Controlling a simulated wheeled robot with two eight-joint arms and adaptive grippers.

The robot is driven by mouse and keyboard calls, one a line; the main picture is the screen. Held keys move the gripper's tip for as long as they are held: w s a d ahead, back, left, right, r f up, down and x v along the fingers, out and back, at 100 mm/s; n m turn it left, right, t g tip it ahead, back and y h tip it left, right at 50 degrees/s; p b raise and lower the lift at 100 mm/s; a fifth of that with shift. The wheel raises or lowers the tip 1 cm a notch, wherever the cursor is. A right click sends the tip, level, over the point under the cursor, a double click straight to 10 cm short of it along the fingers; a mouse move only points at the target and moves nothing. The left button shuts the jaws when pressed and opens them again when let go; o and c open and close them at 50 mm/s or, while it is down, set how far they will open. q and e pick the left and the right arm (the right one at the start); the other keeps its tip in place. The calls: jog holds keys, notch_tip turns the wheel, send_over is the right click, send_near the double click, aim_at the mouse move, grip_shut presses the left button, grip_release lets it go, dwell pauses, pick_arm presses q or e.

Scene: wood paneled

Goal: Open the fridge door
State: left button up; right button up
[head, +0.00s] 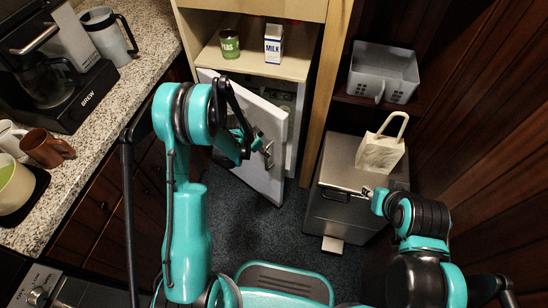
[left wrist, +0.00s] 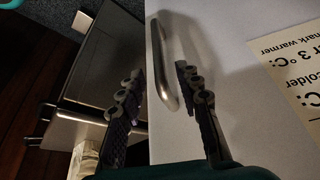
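The white fridge door (head: 272,118) stands ajar in the head view, swung out from the cabinet under the shelf, with a dark gap and part of the inside showing at its right. Its metal bar handle (left wrist: 163,62) runs between the two fingertips of my left gripper (left wrist: 158,76) in the left wrist view. The fingers are apart and do not appear to press on the bar. In the head view my left gripper (head: 257,146) is at the handle, partly hidden by my arm. My right gripper (head: 368,191) is small there, near the grey bin, its fingers unclear.
A grey bin (head: 343,165) with a cream bag (head: 380,152) on it stands right of the door. A green can (head: 229,43) and a milk carton (head: 273,44) sit on the shelf above. The counter (head: 150,50) is at left; dark floor (head: 240,215) is clear before the door.

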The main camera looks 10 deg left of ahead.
pick_arm(q)
jog(key=b+x, duration=0.3)
jog(key=x, duration=0.5)
grip_shut()
